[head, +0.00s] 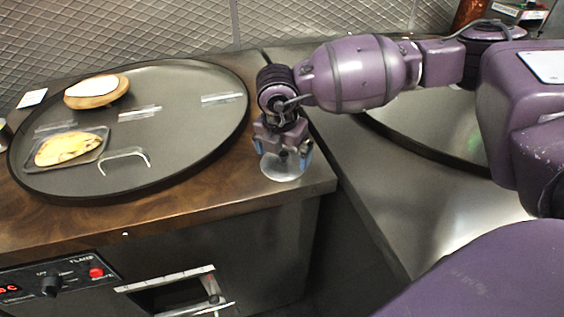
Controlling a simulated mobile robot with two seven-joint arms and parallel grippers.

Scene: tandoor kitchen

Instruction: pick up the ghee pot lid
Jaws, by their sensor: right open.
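A round, pale grey shiny disc, which looks like the ghee pot lid (283,172), is near the front right corner of the wooden counter. My right gripper (284,158) points down right over it, open, with its blue-tipped fingers on the left and right sides above the disc. The gripper hides the disc's far part. I cannot tell whether the fingers touch it, or whether a pot is beneath it. My left gripper is not in view.
A large round dark-rimmed tray (190,95) fills the counter's left, with flatbread on a small tray (92,155), a round board (97,99) and a wire handle (125,155). Another round metal surface (430,125) lies right, under my arm. A control panel (60,280) is below.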

